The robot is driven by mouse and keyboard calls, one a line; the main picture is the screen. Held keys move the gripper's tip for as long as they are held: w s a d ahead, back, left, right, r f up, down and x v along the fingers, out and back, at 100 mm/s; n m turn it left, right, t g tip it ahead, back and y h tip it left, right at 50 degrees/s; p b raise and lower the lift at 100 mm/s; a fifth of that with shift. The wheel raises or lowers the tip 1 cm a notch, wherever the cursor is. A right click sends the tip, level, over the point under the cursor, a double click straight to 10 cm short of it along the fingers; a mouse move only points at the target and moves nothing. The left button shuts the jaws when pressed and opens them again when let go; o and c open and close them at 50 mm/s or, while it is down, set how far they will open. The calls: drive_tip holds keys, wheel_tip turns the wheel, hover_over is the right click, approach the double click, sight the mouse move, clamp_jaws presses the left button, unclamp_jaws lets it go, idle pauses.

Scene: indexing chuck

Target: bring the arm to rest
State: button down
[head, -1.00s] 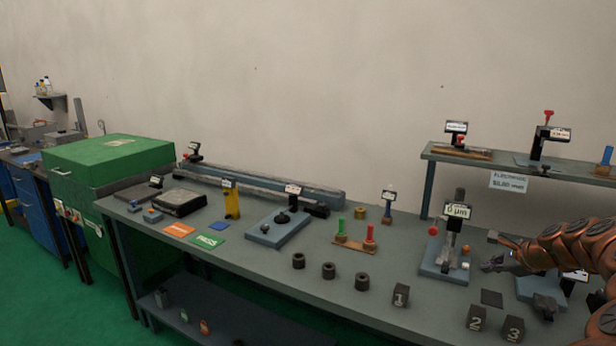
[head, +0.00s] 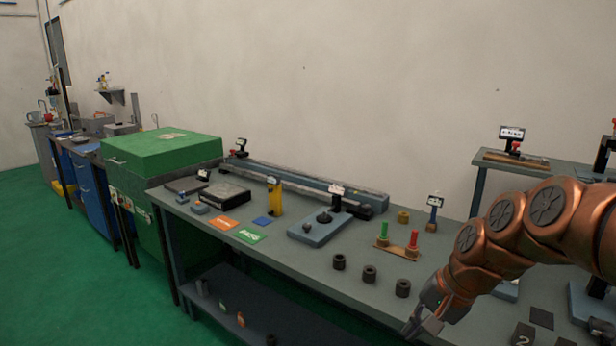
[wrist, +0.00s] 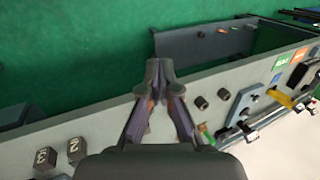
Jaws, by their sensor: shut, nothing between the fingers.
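My gripper (head: 424,326) is at the lower right of the head view, at the end of my copper-coloured arm. It is near the front edge of the grey workbench (head: 290,262). In the wrist view my gripper (wrist: 158,68) points down past the bench edge toward the green floor. Its fingertips are together, with nothing held between them.
Dark cylinders (head: 370,274) stand on the bench left of my gripper. A stand with green and red plugs (head: 397,248) is behind them. Numbered blocks (wrist: 76,150) show in the wrist view. The green floor (head: 110,290) in front is clear.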

drive_tip(key=s+f+n+g+h, duration=0.2)
drive_tip(key=s+f+n, duration=0.1)
drive_tip(key=s, duration=0.9)
drive_tip(key=s+a+f+n+g+h, duration=0.1)
drive_tip(key=s+f+n+g+h, duration=0.1)
drive_tip(key=s, duration=1)
drive_tip(key=f+n, duration=0.1)
drive_tip(key=n, duration=0.1)
drive_tip(key=shift+s+n, duration=0.25)
drive_tip(key=shift+n, duration=0.05)
